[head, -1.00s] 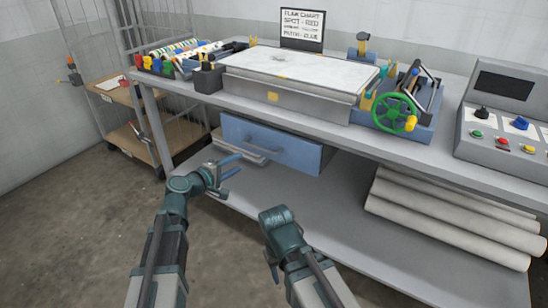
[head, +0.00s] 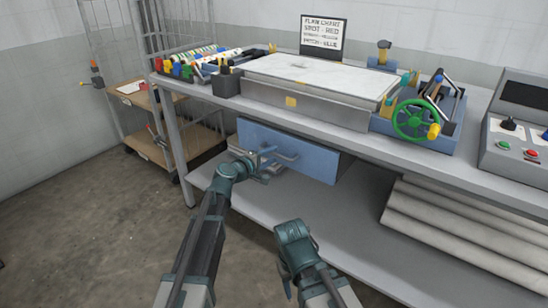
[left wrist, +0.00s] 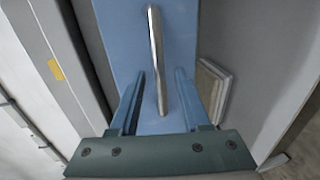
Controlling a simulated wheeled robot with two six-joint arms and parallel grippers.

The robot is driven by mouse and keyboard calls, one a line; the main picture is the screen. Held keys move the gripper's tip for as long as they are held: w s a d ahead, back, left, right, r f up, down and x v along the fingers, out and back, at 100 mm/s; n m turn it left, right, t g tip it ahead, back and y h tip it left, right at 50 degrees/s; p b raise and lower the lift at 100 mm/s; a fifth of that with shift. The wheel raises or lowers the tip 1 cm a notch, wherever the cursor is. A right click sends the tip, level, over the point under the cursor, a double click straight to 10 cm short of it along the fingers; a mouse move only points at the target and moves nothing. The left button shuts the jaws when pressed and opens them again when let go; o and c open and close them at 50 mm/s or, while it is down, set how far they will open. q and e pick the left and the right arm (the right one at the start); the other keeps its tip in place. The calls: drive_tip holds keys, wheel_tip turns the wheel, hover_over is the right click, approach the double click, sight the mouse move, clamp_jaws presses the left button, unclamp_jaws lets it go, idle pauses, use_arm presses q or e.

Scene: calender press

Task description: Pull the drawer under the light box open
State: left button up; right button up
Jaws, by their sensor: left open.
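The blue drawer (head: 312,162) hangs under the tabletop below the light box (head: 310,75), with a bar handle (head: 287,156) across its front. My left gripper (head: 268,156) is open at the left part of the handle. In the left wrist view, the bar handle (left wrist: 155,45) runs between the two open fingers (left wrist: 160,76), with a gap visible on each side. The drawer front (left wrist: 120,30) fills the space behind it. Whether the drawer stands slightly out is hard to tell. My right arm shows low in the head view, but its fingers are not visible.
White rolls (head: 450,230) lie on the lower shelf (head: 340,225) at right. A green handwheel (head: 414,119) stands on the tabletop beside the light box. A table leg (head: 178,150) and a wooden cart (head: 150,145) are left of the drawer.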

use_arm(q)
drive_tip(key=shift+x, duration=1)
clamp_jaws()
idle(0.8)
